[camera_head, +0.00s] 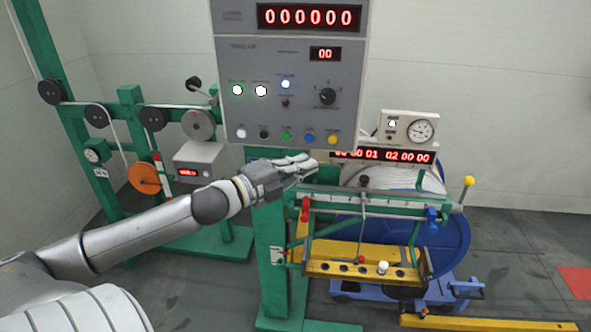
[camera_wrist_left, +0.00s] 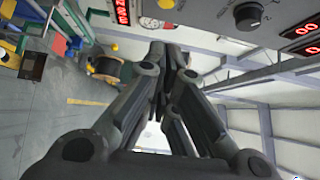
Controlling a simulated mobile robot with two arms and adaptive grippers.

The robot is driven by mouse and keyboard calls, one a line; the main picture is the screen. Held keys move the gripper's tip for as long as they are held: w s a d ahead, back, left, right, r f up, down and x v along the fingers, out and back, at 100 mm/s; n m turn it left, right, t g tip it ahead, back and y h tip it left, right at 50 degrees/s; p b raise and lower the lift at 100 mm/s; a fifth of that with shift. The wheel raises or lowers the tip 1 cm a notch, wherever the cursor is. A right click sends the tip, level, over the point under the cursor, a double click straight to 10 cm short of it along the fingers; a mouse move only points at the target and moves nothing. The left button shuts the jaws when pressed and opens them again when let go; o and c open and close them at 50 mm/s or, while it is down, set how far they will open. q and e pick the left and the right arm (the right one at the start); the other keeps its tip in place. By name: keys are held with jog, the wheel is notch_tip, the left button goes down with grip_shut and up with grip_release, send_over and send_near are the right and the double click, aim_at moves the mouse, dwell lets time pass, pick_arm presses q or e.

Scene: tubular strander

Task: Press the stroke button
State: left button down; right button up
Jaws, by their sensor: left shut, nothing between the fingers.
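A grey control panel (camera_head: 226,60) with red displays stands upright at the top centre of the head view. Along its lower edge runs a row of buttons: a white button (camera_head: 241,132), a black button (camera_head: 263,134), a green button (camera_head: 286,136), a blue button (camera_head: 309,138) and a yellow button (camera_head: 331,139). Their labels are too small to read, so I cannot tell which is the stroke button. My left gripper (camera_head: 309,164) is shut and empty, just below the panel's lower edge under the blue and yellow buttons. It also shows in the left wrist view (camera_wrist_left: 172,52). My right gripper is out of view.
A round selector knob (camera_head: 327,96) sits on the panel; it shows in the left wrist view (camera_wrist_left: 248,15). Below my gripper is a green frame with a yellow tray (camera_head: 345,269). A white gauge box (camera_head: 392,119) stands behind at right. A yellow-tipped lever (camera_head: 468,181) sticks up.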

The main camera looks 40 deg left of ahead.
pick_arm(q)
jog(key=shift+v, duration=0.95)
jog(key=shift+s, duration=0.1)
dwell(1.6)
